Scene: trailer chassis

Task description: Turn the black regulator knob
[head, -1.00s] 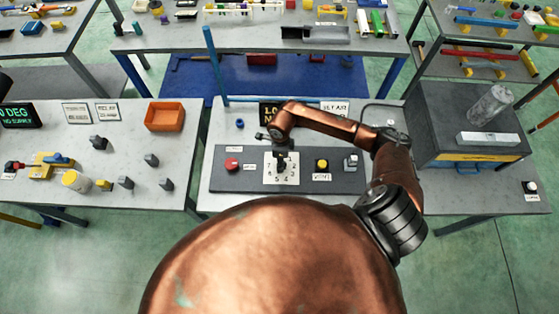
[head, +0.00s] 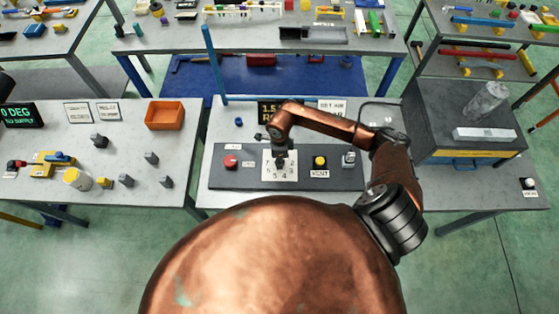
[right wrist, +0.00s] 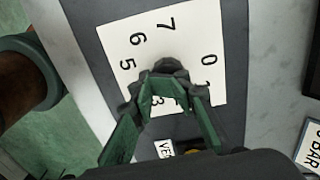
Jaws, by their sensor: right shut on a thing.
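The black regulator knob (right wrist: 170,66) sits in the middle of a white numbered dial plate (head: 268,177) on the dark panel. In the right wrist view it is between the green fingers of my right gripper (right wrist: 172,88), which is shut on it. Digits 0, 5, 6 and 7 show around it on the dial (right wrist: 200,28); others are partly covered by the fingers. In the head view my right gripper (head: 280,164) points down over the dial and hides most of the knob. Which digit the knob points at cannot be told. My left gripper is not in view.
The dark panel (head: 218,178) also carries a red button (head: 231,161) left of the dial and a yellow button (head: 319,162) right of it, by a VENT label. A display (head: 270,108) stands behind. A grey case (head: 450,115) stands at the right.

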